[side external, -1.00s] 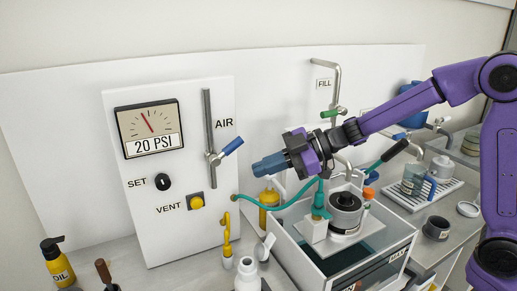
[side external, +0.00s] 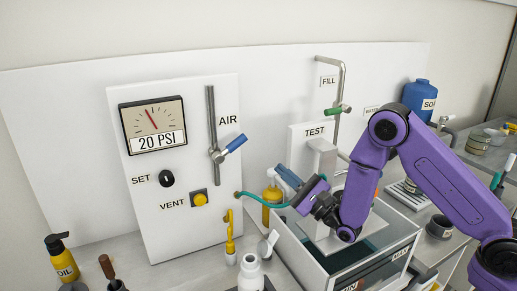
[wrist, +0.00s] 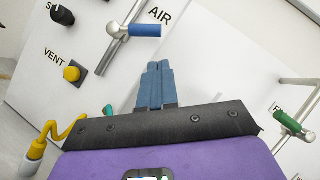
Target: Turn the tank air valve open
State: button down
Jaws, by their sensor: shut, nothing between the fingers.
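The AIR valve's blue handle (side external: 235,143) sticks out up and to the right from its silver pivot on a vertical pipe (side external: 211,110) on the white panel. The handle also shows at the top of the wrist view (wrist: 133,30). My gripper (side external: 281,169) is shut and empty, its blue fingers pointing up and left. It is below and to the right of the handle, apart from it. In the wrist view the closed fingers (wrist: 157,68) lie below and right of the handle. The gauge (side external: 153,124) reads 20 PSI.
A white open-topped tank (side external: 310,258) stands beneath my gripper. A teal hose (side external: 258,203) runs from the panel toward it. A yellow VENT button (side external: 200,199), SET knob (side external: 166,178) and green FILL handle (side external: 333,111) are nearby. A yellow bottle (side external: 271,205) stands behind the tank.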

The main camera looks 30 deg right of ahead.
aim_at(231, 146)
jog(key=x, duration=1)
jog(key=shift+d, duration=0.25)
jog(key=shift+r, duration=0.1)
